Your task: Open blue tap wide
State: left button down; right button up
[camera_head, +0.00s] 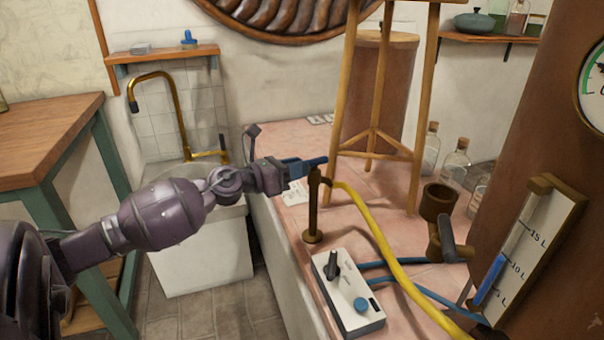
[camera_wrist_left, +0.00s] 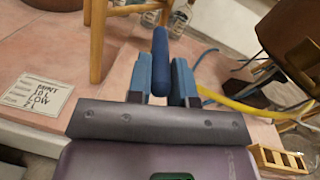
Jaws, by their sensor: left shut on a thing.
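The blue tap has a brown upright post (camera_head: 313,212) on the pink tiled counter, with a blue lever handle (camera_head: 316,161) at its top. In the left wrist view the blue handle (camera_wrist_left: 160,58) lies lengthwise between the two blue fingers. My left gripper (camera_head: 300,166) is shut on this handle, reaching in from the left. The fingers hide part of the handle in the head view. In the left wrist view the left gripper (camera_wrist_left: 161,82) shows a finger on each side of it. My right gripper is not in view.
A yellow hose (camera_head: 385,245) runs from the tap's top across the counter. A white control box (camera_head: 348,296) with a black lever and blue knob stands in front. A wooden stand (camera_head: 372,140) is close behind. A level gauge (camera_head: 525,250) is at right, a sink (camera_head: 190,180) at left.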

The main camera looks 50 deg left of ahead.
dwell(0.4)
pick_arm(q)
jog(key=c, duration=1)
grip_release()
jog(key=shift+c, duration=0.2)
jog(key=p+v, duration=0.1)
jog(key=v, duration=0.9)
jog(key=shift+s, duration=0.35)
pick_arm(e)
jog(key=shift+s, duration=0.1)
pick_arm(q)
jog(key=shift+a, duration=0.1)
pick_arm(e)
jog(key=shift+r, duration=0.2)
